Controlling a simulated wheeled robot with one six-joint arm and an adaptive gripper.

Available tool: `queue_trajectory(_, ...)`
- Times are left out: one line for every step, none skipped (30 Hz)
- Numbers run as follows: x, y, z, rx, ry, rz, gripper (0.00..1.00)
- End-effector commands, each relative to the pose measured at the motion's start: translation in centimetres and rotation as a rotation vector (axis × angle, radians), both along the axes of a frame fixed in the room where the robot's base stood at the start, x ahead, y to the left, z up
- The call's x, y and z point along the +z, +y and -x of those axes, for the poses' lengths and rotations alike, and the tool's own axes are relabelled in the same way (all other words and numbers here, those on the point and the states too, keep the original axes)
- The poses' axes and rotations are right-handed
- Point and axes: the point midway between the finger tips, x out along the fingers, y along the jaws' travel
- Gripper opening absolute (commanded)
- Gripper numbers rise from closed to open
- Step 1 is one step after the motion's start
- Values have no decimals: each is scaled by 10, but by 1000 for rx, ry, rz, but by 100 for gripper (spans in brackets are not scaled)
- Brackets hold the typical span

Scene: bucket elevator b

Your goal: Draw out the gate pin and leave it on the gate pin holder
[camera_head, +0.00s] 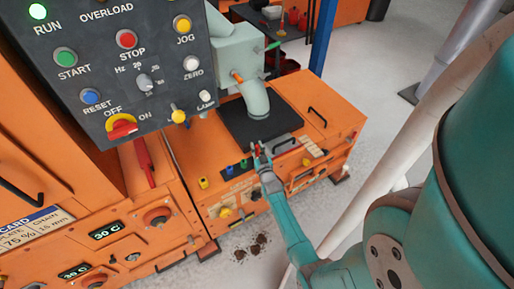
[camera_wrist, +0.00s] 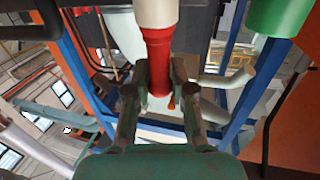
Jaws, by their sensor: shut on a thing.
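My gripper (camera_head: 257,152) is at the top front edge of the low orange cabinet, beside the dark plate. Its fingers are closed on a small red piece, which looks like the gate pin. In the wrist view my gripper (camera_wrist: 161,70) has its two fingers on either side of a red cylinder (camera_wrist: 157,46) with a pale upper part. Whether the pin's lower end is still in a hole is hidden by the fingers. I cannot make out the gate pin holder for certain.
Yellow (camera_head: 203,183) and green (camera_head: 243,164) knobs line the cabinet edge left of my gripper. A grey handle (camera_head: 281,145) stands close on its right. A pale bent pipe (camera_head: 254,98) rises behind. The control panel (camera_head: 125,70) fills the upper left.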

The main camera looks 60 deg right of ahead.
Motion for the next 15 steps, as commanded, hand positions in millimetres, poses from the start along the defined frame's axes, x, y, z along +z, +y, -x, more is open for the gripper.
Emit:
queue_trajectory(1, 0, 0, 0, -1, 1, 0)
queue_trajectory(1, 0, 0, 0, -1, 1, 0)
queue_trajectory(2, 0, 0, 0, -1, 1, 0)
queue_trajectory(2, 0, 0, 0, -1, 1, 0)
queue_trajectory(2, 0, 0, 0, -1, 1, 0)
queue_trajectory(3, 0, 0, 0, -1, 1, 0)
queue_trajectory(3, 0, 0, 0, -1, 1, 0)
queue_trajectory(4, 0, 0, 0, -1, 1, 0)
queue_trajectory(4, 0, 0, 0, -1, 1, 0)
queue_trajectory(5, 0, 0, 0, -1, 1, 0)
queue_trajectory(5, 0, 0, 0, -1, 1, 0)
queue_trajectory(6, 0, 0, 0, -1, 1, 0)
queue_trajectory(6, 0, 0, 0, -1, 1, 0)
queue_trajectory(6, 0, 0, 0, -1, 1, 0)
queue_trajectory(7, 0, 0, 0, -1, 1, 0)
